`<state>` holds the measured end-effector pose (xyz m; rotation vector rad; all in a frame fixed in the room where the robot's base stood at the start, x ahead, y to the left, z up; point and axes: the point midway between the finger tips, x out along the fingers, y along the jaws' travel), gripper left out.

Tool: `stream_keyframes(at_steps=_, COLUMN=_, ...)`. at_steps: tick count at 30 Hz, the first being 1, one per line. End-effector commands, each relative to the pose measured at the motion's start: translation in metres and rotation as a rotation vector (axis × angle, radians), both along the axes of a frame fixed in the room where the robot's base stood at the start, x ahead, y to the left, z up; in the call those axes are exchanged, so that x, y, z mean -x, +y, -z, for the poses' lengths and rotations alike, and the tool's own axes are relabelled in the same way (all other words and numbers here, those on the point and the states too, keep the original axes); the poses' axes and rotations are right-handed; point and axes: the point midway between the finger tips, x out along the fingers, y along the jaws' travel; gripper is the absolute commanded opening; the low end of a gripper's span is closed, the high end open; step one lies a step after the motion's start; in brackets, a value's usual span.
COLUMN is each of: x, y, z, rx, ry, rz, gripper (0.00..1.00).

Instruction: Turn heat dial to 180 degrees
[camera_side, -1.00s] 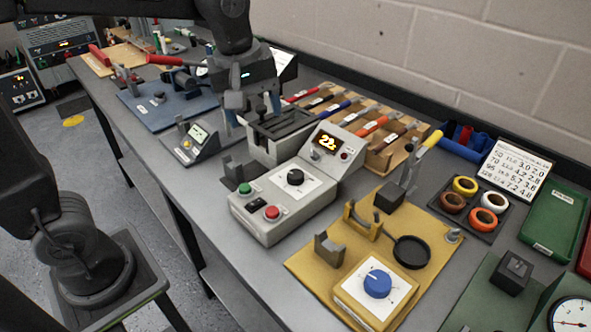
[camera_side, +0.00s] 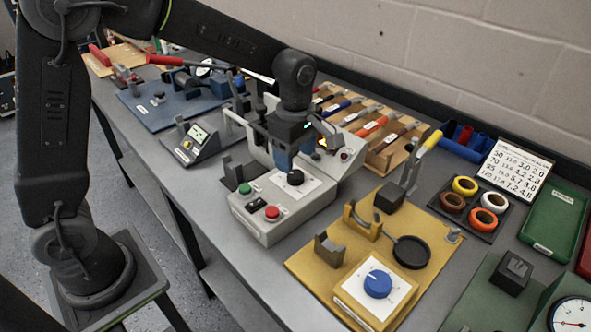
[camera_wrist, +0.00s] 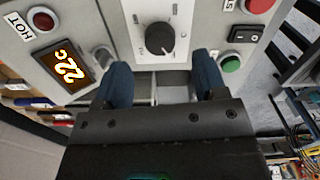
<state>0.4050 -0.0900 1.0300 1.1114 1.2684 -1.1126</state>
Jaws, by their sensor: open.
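The black heat dial (camera_side: 295,178) sits on a white scale plate on the grey heater box (camera_side: 262,230). The dial also shows in the wrist view (camera_wrist: 160,40), at the top centre; its setting is too small to read surely. My gripper (camera_side: 286,168) is low over the box just behind the dial. In the wrist view my gripper (camera_wrist: 162,62) has its two blue fingers spread wide, one each side of the dial's line and short of it, with nothing between them. The display (camera_wrist: 62,70) reads 22 C.
A green button (camera_side: 244,188) and a red button (camera_side: 271,213) stand on the box front, with a black switch (camera_wrist: 244,34) between. A yellow mat with a blue dial (camera_side: 377,284) lies to the right. A rack of coloured-handled tools (camera_side: 400,150) is behind.

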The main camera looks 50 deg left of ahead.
Motion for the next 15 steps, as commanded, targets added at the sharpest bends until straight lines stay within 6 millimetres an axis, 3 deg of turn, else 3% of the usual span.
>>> stream_keyframes(at_steps=6, x=0.0, y=0.0, z=0.034, rx=0.0, ry=0.002, rz=0.001, gripper=0.65)
stream_keyframes(at_steps=15, x=0.0, y=0.0, z=0.047, rx=0.0, ry=0.0, rz=0.001, gripper=0.65)
